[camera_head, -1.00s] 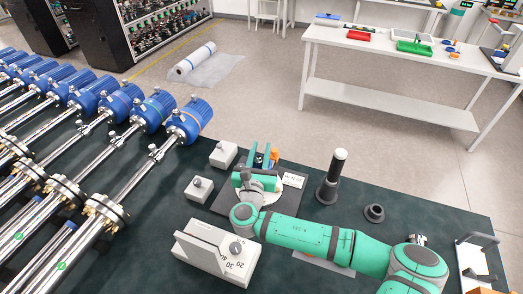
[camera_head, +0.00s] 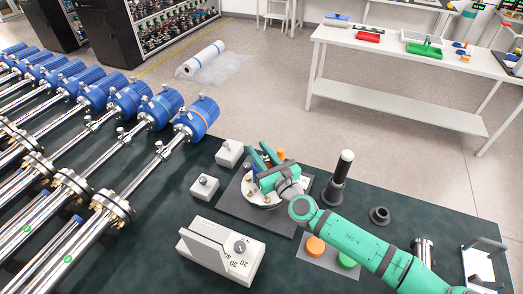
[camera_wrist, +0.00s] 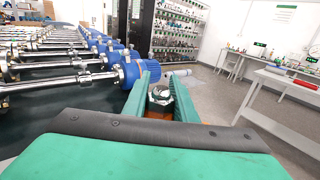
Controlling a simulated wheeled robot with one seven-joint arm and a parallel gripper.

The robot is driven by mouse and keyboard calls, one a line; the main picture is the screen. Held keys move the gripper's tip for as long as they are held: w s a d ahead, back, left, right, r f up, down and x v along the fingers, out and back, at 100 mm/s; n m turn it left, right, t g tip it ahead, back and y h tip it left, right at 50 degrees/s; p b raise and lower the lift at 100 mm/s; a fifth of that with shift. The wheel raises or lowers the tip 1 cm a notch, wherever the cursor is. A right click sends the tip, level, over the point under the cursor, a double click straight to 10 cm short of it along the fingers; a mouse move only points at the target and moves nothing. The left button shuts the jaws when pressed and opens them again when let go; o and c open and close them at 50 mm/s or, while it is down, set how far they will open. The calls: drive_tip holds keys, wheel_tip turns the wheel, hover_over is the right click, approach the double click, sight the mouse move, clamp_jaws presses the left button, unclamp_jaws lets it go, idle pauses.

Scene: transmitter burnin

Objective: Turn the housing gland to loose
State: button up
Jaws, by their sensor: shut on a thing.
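The housing stands on a pale round flange (camera_head: 252,193) with bolts, on a dark square plate (camera_head: 235,210). In the head view my gripper (camera_head: 265,158) is over the flange and covers most of the housing. A blue part and an orange part (camera_head: 281,153) show beside the fingers. In the wrist view a metallic hex-shaped gland (camera_wrist: 160,94) sits between the two green fingers of my gripper (camera_wrist: 160,88). The fingers are shut on it, one on each side. An orange part shows below it. The gland's loose or tight marking cannot be read.
Two small grey knob boxes (camera_head: 204,187) (camera_head: 230,153) stand left of the plate. A large dial box (camera_head: 222,250) is in front. A dark post (camera_head: 336,182), a dark ring (camera_head: 380,215) and an orange button (camera_head: 315,246) are to the right. Long blue-capped transmitters (camera_head: 197,115) fill the left.

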drive_tip(key=shift+s+a+n+g+y, duration=0.1)
drive_tip(key=shift+a+n+g+y, duration=0.05)
drive_tip(key=shift+n+g+y, duration=0.65)
drive_tip(key=shift+s+a+n+g+y, duration=0.1)
drive_tip(key=shift+a+n+g+y, duration=0.1)
drive_tip(key=shift+n+g+y, duration=0.55)
drive_tip(key=shift+s+a+n+g+y, duration=0.15)
drive_tip(key=shift+n+g+y, duration=0.4)
drive_tip(key=shift+y, duration=0.4)
drive_tip(key=n+g+y, duration=0.1)
drive_tip(key=s+n+g+y, duration=0.1)
drive_tip(key=g, duration=0.1)
drive_tip(key=a+n+g, duration=0.1)
drive_tip(key=shift+s+n+g+y, duration=0.15)
drive_tip(key=shift+n+g+y, duration=0.15)
drive_tip(key=shift+g+y, duration=0.1)
drive_tip(key=shift+s+n+g+y, duration=0.25)
drive_tip(key=shift+n+g, duration=0.45)
drive_tip(key=shift+g, duration=0.35)
drive_tip(key=shift+s+n+g+y, duration=0.15)
drive_tip(key=shift+n+g+y, duration=0.2)
drive_tip(key=shift+n+g, duration=0.55)
drive_tip(key=shift+g, duration=0.35)
drive_tip(key=o, duration=0.8)
drive_tip(key=shift+o, duration=1.3)
drive_tip(key=shift+a, duration=0.1)
